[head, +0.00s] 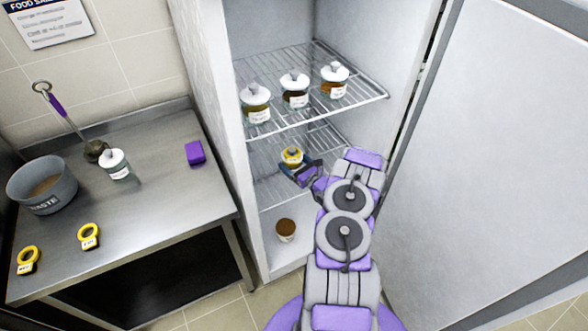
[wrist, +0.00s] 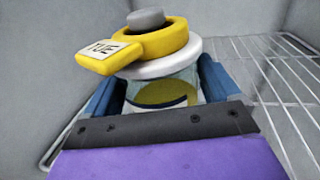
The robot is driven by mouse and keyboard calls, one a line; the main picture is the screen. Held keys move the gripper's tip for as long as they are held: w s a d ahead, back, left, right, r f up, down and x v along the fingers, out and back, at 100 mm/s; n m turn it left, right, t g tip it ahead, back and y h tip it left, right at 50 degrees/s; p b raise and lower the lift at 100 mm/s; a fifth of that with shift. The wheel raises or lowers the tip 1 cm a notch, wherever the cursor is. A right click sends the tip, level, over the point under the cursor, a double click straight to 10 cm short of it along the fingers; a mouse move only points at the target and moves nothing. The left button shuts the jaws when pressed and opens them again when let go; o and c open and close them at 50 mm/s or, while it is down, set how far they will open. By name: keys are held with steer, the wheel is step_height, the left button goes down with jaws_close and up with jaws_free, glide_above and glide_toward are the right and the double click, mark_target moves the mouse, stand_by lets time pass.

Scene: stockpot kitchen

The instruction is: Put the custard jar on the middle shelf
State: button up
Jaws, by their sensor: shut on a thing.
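The custard jar (wrist: 165,92) is clear with yellowish contents, a white lid and a grey knob. A yellow ring tag marked TUE sits around its knob. It stands upright between the blue fingers of my gripper (wrist: 160,88), which is shut on it. In the head view, the jar (head: 292,155) and my gripper (head: 298,170) are inside the open fridge, at the middle wire shelf (head: 266,190), below the top shelf. The shelf wires (wrist: 270,85) show right of the jar in the wrist view. I cannot tell whether the jar's base touches the shelf.
Three lidded jars (head: 295,92) stand on the top shelf (head: 362,92). A brown-topped tub (head: 285,230) sits on the fridge floor. The open door (head: 490,150) is at right. The left counter holds a waste pot (head: 42,190), ladle, jar, purple block and two yellow rings.

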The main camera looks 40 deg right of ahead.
steer(key=shift+w+d, duration=0.2)
steer(key=shift+d, duration=0.35)
steer(key=f, duration=0.2)
steer(key=f+b, duration=0.1)
steer(key=shift+d+f, duration=0.1)
steer(key=shift+d, duration=0.15)
steer(key=shift+w+a+f, duration=0.1)
steer(key=shift+f, duration=0.2)
steer(key=shift+a+r, duration=0.1)
steer(key=shift+a, duration=0.05)
steer(key=o, duration=1.1)
